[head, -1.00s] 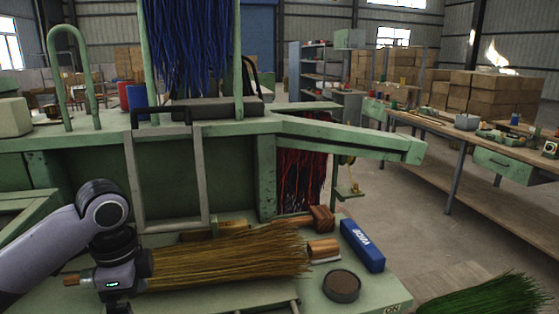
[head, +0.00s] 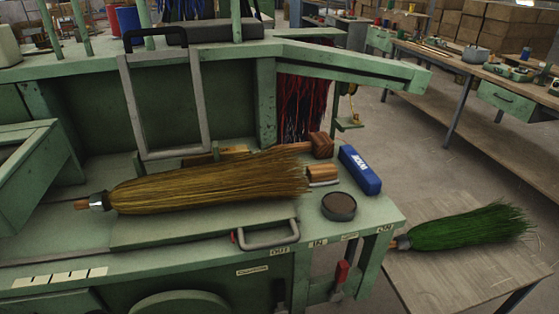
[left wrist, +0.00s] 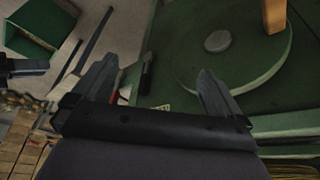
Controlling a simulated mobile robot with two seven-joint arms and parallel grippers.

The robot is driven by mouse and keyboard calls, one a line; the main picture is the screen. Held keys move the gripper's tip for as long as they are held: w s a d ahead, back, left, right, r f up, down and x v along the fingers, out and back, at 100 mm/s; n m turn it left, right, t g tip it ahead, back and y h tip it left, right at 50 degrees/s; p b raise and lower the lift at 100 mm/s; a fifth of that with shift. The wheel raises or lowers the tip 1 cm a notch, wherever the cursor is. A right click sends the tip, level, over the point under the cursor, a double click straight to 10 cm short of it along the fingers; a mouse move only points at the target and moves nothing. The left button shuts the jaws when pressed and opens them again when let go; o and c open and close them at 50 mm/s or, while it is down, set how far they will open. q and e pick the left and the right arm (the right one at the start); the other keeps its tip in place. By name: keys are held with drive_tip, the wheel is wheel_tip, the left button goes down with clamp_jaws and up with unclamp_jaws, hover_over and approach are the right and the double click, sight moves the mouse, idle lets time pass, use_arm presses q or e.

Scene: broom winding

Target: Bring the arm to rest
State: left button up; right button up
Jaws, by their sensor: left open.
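My left gripper (left wrist: 150,95) shows in the left wrist view with its two fingers spread wide and nothing between them. It is not in the head view now. In the left wrist view a round green disc (left wrist: 235,50) lies beyond the fingers. A straw-coloured broom (head: 205,182) lies on its side on the green machine bench in the head view, its metal-capped end to the left. No gripper touches it there.
The green bench (head: 215,228) holds a blue box (head: 359,170), a round dark tin (head: 338,206) and wooden blocks (head: 321,145). A grey handle (head: 268,236) juts from its front edge. A green broom (head: 465,228) lies on a low wooden table (head: 425,275) at right. Open floor lies behind it.

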use_arm(q)
drive_tip(key=s+a+f+n+y, duration=0.2)
drive_tip(key=s+a+n, duration=0.3)
drive_tip(key=s+a, duration=0.25)
drive_tip(key=w+d+f+t+h, duration=0.1)
drive_tip(key=w+d+f+t, duration=0.3)
drive_tip(key=w+f+t, duration=0.2)
wheel_tip(320, 180, down, 2)
drive_tip(key=shift+f+m+t+h, duration=0.25)
drive_tip(key=shift+m+t+h, duration=0.05)
drive_tip(key=shift+t, duration=0.2)
